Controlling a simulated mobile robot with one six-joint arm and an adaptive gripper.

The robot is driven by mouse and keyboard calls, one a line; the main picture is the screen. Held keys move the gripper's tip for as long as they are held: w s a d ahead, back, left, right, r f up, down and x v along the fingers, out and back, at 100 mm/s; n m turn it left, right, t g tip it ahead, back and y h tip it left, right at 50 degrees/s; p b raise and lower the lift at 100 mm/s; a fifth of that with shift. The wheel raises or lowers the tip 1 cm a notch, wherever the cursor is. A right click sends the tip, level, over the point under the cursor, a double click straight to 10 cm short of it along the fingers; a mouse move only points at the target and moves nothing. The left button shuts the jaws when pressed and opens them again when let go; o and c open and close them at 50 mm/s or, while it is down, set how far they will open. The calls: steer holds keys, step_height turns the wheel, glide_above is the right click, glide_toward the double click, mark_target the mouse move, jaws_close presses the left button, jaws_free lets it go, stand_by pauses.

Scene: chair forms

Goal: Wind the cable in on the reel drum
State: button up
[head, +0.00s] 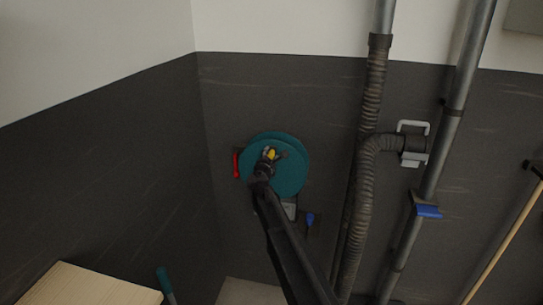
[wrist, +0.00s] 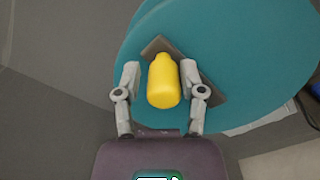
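The reel drum (head: 290,172) is a teal disc mounted on the dark wall panel, and it fills much of the wrist view (wrist: 245,50). A yellow knob (wrist: 164,82) stands on a grey-brown crank bar (wrist: 156,46) across the drum's face. The knob also shows small in the head view (head: 271,154). My gripper (wrist: 160,76) is at the drum with one finger on each side of the knob. A gap shows at the left finger; the right finger is very close to the knob, and contact is unclear. I cannot make out the cable.
A red part (head: 236,164) sits left of the drum. A grey box (head: 290,210) and a blue-handled item (head: 310,220) are below it. A ribbed hose (head: 366,190) and grey pipes stand to the right. A pale wooden surface (head: 90,287) is at lower left.

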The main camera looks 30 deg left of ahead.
steer(key=o, duration=0.5)
steer(key=shift+s, duration=0.15)
steer(key=v, duration=0.9)
steer(key=shift+s+d, duration=0.1)
steer(key=shift+s, duration=0.3)
stand_by(0.5)
